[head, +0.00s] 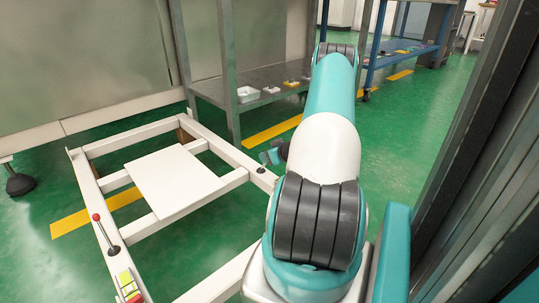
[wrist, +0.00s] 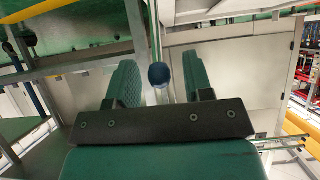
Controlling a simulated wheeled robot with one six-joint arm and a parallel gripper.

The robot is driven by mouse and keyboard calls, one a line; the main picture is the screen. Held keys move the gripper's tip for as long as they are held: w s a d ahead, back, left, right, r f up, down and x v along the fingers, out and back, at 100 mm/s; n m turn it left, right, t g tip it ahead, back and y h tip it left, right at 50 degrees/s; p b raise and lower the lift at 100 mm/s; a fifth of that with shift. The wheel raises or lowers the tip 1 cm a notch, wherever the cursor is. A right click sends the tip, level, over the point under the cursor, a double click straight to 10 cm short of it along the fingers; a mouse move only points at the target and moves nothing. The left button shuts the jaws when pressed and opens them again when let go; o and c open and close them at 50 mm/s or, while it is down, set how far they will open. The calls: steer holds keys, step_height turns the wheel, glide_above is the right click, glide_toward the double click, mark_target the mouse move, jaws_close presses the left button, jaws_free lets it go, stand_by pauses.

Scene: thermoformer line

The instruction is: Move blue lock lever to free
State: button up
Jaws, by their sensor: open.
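The blue lock lever's dark blue ball knob (wrist: 159,76) shows in the wrist view between the two green fingers of my gripper (wrist: 158,82). The fingers are apart, with a visible gap on each side of the knob. The lever's rod is mostly hidden behind the knob and gripper. In the head view my gripper (head: 272,154) is small and partly hidden behind my arm, at the right corner of the white frame (head: 217,146). A dark round lever base (head: 261,170) sits on the frame just below it. Which position the lever is in cannot be told.
A red-knobbed lever (head: 96,217) stands on the frame's near left rail, beside a yellow-green and red block (head: 127,283). A white panel (head: 175,178) lies across the frame. A metal shelf (head: 262,79) with small trays stands behind. Dark uprights (head: 465,120) rise at the right.

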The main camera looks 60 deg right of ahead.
steer(key=p+v, duration=0.3)
steer(key=v, duration=0.4)
stand_by(1.6)
